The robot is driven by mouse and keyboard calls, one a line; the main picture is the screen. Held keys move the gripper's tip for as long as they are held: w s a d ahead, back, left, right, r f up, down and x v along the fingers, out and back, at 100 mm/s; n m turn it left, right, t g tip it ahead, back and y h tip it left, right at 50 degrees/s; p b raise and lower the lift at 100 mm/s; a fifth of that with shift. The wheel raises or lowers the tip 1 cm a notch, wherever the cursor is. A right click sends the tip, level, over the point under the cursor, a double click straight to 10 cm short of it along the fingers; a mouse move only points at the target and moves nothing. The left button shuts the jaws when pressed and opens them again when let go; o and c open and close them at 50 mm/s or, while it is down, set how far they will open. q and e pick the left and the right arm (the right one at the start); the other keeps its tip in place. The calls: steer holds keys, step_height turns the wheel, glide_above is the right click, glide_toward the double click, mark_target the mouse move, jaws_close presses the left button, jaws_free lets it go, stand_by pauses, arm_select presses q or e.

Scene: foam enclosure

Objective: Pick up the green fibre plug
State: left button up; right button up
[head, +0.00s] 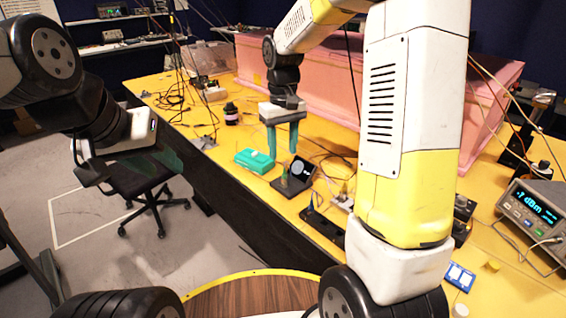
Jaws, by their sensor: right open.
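A small green piece (284,181), which looks like the green fibre plug, is at the left side of a black stand with a round dark face (300,172) on the yellow bench. It is too small to see its exact shape or how it is seated. My right gripper (282,154) is above and just behind it in the picture, teal fingers pointing down and apart, with nothing seen between them.
A teal box (254,161) lies left of the stand. A dark bottle (231,114) and cables are further back. A pink foam wall (320,85) runs behind my right gripper. A meter (532,220) stands at the right. A chair (145,185) is beside the bench.

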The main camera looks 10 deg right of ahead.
mark_target(284, 177)
steer(key=f, duration=0.7)
steer(key=shift+s+d+f, duration=0.1)
steer(key=shift+d+f, duration=0.1)
steer(key=shift+f, duration=0.15)
jaws_close()
